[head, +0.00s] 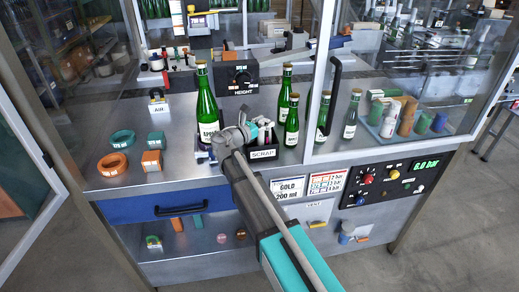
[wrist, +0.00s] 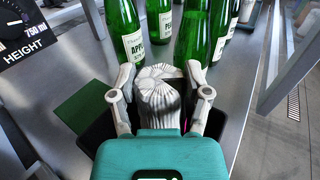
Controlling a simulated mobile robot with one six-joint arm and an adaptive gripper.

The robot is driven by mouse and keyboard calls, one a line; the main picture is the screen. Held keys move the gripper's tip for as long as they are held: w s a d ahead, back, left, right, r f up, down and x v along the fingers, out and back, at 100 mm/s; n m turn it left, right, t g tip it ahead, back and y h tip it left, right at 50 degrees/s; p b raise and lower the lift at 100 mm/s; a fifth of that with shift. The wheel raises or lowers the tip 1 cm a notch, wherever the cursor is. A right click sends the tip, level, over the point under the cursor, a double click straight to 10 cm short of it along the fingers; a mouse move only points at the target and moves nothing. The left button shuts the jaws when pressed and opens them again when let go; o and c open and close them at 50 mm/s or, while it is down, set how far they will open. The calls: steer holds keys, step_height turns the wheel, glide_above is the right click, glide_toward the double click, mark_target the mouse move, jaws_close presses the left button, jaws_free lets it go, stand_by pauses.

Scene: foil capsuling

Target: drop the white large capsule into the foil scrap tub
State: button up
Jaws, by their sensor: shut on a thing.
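The white large capsule (wrist: 159,92) is a crinkled white foil sleeve in the wrist view. My gripper (wrist: 161,78) is shut on it, one finger on each side. The foil scrap tub (head: 264,154) is a black box labelled SCRAP in the head view. Its dark wall also shows beneath my gripper in the wrist view (wrist: 97,134). My gripper (head: 258,128) is over the tub, with the capsule above or within its opening; the exact height is unclear. My gripper hides most of the tub's inside.
A green bottle (head: 207,108) stands left of the tub. Several more green bottles (head: 291,120) stand close behind and right of it. The clear door frame (head: 318,75) is on the right.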

steer(key=o, duration=0.7)
stand_by(0.3)
steer(key=shift+v, duration=6.05)
